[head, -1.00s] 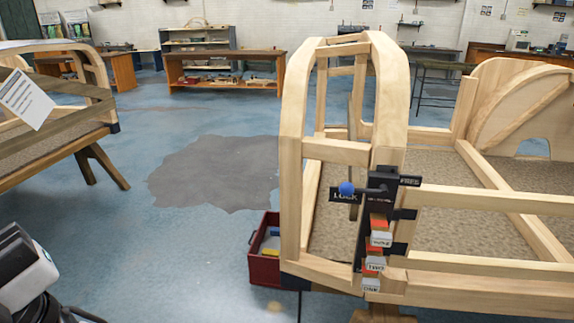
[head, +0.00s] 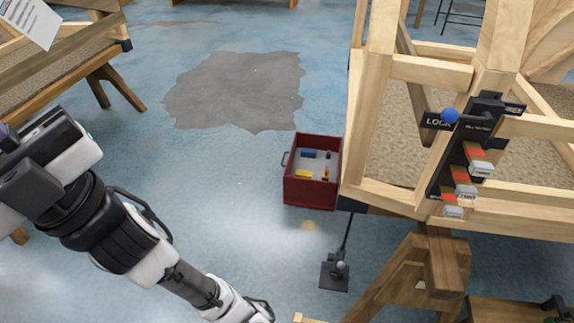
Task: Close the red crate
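The red crate (head: 311,192) stands on the blue floor near the middle of the head view, left of the wooden bodyframe. Its top is open, and a blue item, a yellow item and other small things lie inside. A dark handle sticks out on its left side. I cannot make out a lid. My arm reaches in from the left. The dark end of the arm (head: 30,185) is at the left edge, well apart from the crate, and no fingertips show clearly.
A wooden bodyframe (head: 400,200) on a trestle (head: 405,280) stands right of the crate. It bears a black lock panel (head: 470,140) with a blue knob. A black rod with a square base (head: 335,275) stands in front. The floor left of the crate is clear.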

